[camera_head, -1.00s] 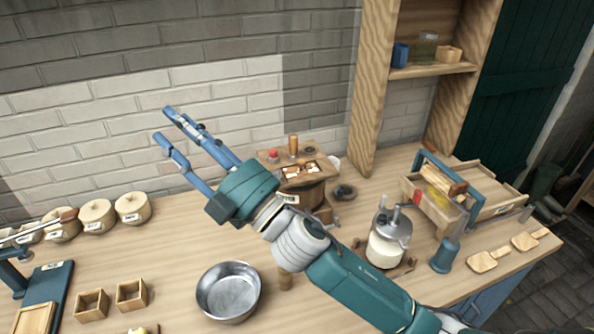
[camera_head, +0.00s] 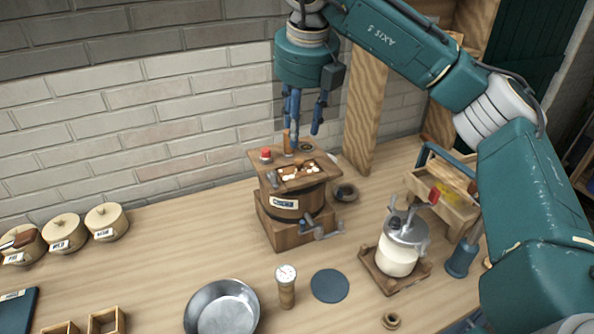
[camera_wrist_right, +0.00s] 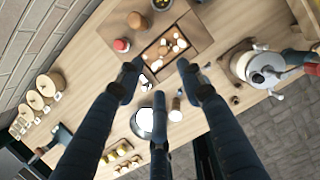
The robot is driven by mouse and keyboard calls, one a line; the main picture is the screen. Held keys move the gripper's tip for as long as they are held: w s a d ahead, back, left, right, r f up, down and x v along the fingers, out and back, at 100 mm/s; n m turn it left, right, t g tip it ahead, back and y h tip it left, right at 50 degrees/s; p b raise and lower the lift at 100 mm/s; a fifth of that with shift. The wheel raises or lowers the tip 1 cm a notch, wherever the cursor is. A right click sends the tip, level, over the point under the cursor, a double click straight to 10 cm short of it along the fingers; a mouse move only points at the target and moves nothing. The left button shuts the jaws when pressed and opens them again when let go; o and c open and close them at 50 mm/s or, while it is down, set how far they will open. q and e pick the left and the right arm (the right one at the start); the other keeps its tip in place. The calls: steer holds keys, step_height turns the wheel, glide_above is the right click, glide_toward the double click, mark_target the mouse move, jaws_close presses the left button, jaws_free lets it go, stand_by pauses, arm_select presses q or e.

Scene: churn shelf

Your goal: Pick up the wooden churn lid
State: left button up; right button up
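The wooden churn (camera_head: 297,205) stands on the bench, a banded tub with a side crank. On top is its square wooden lid (camera_head: 262,156), with a wooden peg, a red knob and an opening showing white pieces. The lid also shows in the right wrist view (camera_wrist_right: 200,42). My right gripper (camera_head: 304,138) points down over the lid, close to the peg; its fingers are spread and empty. In the right wrist view its fingers (camera_wrist_right: 160,76) stand apart above the lid. I cannot tell whether a fingertip touches it. My left gripper is not in view.
A metal bowl (camera_head: 222,308) and wooden cylinder (camera_head: 286,290) stand in front. Lidded pots (camera_head: 106,222) line the left. A shelf post (camera_head: 368,110) rises behind. Bench space left of the churn is clear.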

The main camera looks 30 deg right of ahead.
steer(key=p, duration=0.1)
glide_above(299, 161)
steer(key=s+a, duration=0.1)
steer(key=s, duration=0.1)
steer(key=x, duration=0.4)
steer(key=shift+s+a+f, duration=0.15)
steer(key=shift+s+f, duration=0.2)
steer(key=shift+f, duration=0.05)
steer(key=shift+w+d+f+p, duration=0.1)
steer(key=shift+d+f+p, duration=0.1)
steer(key=shift+f+p, duration=0.35)
steer(key=x, duration=0.1)
steer(key=p+x, duration=0.1)
steer(key=x, duration=0.1)
steer(key=shift+w+d+f, duration=0.1)
steer(key=shift+d+f, duration=0.15)
steer(key=shift+w+f, duration=0.1)
steer(key=shift+f, duration=0.3)
steer(key=shift+c, duration=0.8)
steer(key=shift+r, duration=0.1)
jaws_close()
